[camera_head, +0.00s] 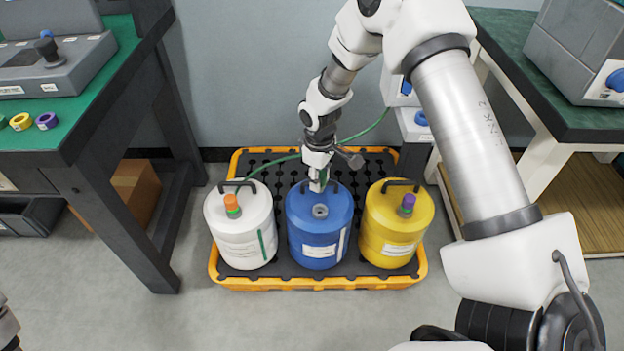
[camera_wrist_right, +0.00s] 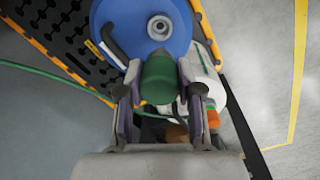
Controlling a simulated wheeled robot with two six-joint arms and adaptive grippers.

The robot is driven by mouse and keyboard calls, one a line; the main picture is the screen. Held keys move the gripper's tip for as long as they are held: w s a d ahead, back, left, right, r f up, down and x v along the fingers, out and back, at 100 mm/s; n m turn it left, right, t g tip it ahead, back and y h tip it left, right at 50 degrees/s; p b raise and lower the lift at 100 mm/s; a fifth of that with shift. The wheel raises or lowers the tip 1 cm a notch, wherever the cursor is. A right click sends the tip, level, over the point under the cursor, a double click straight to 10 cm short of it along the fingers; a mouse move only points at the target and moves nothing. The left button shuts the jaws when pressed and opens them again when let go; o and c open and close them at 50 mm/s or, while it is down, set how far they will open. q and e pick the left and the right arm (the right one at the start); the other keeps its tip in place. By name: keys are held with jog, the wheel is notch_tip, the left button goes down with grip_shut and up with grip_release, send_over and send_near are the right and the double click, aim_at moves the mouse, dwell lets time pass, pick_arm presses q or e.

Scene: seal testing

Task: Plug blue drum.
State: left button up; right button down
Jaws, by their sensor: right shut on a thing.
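The blue drum (camera_head: 309,240) stands upright between two other drums, with an open grey port (camera_head: 320,211) on top. The port also shows in the wrist view (camera_wrist_right: 160,27). My right gripper (camera_head: 319,184) is above the blue drum's top, slightly behind the port. In the wrist view, my right gripper (camera_wrist_right: 160,88) is shut on a green cylindrical plug (camera_wrist_right: 159,76), which is apart from the port in the picture. In the head view the fingers mostly hide the plug. My left gripper is not in view; only a sliver of my left arm shows at the lower left.
A white drum (camera_head: 240,243) with an orange-topped plug stands left, a yellow drum (camera_head: 392,232) with a purple plug right. All stand on a black, yellow-edged pallet (camera_head: 300,283). A green hose (camera_head: 366,131) runs behind. Tables (camera_head: 100,140) flank the pallet; the front floor is clear.

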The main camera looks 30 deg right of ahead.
jog(key=shift+w+d+f, duration=0.1)
jog(key=shift+d+f, duration=0.1)
jog(key=shift+f, duration=0.4)
jog(key=shift+d+f, duration=0.15)
jog(key=shift+f, duration=0.4)
jog(key=shift+a+b, duration=0.1)
jog(key=shift+b, duration=0.2)
jog(key=shift+a+f+b, duration=0.1)
jog(key=shift+b, duration=0.2)
pick_arm(q)
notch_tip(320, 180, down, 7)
jog(key=b, duration=0.4)
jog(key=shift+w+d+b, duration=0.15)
jog(key=shift+b, duration=0.15)
pick_arm(e)
notch_tip(320, 180, down, 5)
jog(key=shift+r, duration=0.15)
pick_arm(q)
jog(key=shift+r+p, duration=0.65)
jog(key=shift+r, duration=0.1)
pick_arm(e)
jog(key=shift+r, duration=0.1)
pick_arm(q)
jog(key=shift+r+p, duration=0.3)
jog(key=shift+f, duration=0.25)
pick_arm(e)
jog(key=shift+f, duration=1.5)
